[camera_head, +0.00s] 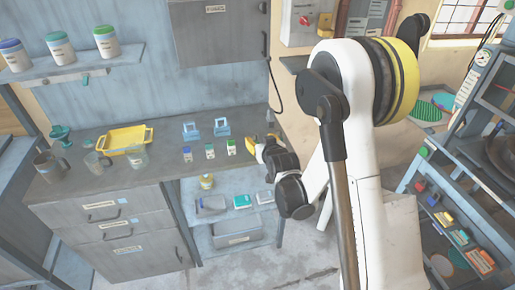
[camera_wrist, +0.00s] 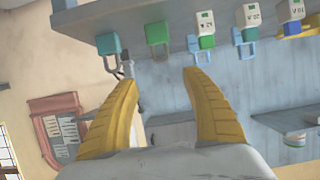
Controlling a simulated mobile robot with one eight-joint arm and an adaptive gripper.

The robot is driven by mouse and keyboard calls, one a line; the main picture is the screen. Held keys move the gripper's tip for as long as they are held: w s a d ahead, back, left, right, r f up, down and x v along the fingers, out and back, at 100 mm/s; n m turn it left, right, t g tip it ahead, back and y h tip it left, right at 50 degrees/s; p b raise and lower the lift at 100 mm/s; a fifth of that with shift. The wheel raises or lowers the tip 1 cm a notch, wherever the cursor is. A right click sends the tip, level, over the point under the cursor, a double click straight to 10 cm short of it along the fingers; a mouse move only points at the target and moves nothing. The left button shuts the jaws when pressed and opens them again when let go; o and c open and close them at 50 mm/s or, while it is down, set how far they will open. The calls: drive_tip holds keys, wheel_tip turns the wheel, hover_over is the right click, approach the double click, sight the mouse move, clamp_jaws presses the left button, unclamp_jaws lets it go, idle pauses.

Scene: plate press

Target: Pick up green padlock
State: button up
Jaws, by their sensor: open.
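A dull green padlock (camera_wrist: 157,34) shows at the top middle of the wrist view, its body at the counter and its shackle hanging downward in the picture. A teal padlock (camera_wrist: 108,45) is to its left, with its shackle close to the left fingertip. My gripper (camera_wrist: 159,77) is open and empty. The green padlock lies ahead of the gap between its yellow fingers, apart from both. In the head view my gripper (camera_head: 257,146) is at the counter's right end; I cannot make out the green padlock there.
White labelled blocks with coloured parts (camera_wrist: 205,22) stand right of the padlock. The counter (camera_head: 110,182) also bears a yellow tray (camera_head: 125,139), light blue stands (camera_head: 221,127) and cups. A shelf with several jars (camera_head: 105,42) is above. Open shelves (camera_head: 238,226) are below the counter's right part.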

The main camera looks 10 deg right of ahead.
sight(254, 134)
drive_tip(key=b+x, duration=0.1)
drive_tip(key=x, duration=0.3)
drive_tip(key=shift+w+f, duration=0.1)
drive_tip(key=x, duration=0.1)
drive_tip(key=b+x, duration=0.1)
drive_tip(key=x, duration=0.3)
drive_tip(key=shift+a+f+b, duration=0.2)
drive_tip(key=shift+a+b, duration=0.05)
drive_tip(key=shift+b, duration=0.15)
clamp_jaws()
drive_tip(key=shift+r, duration=0.1)
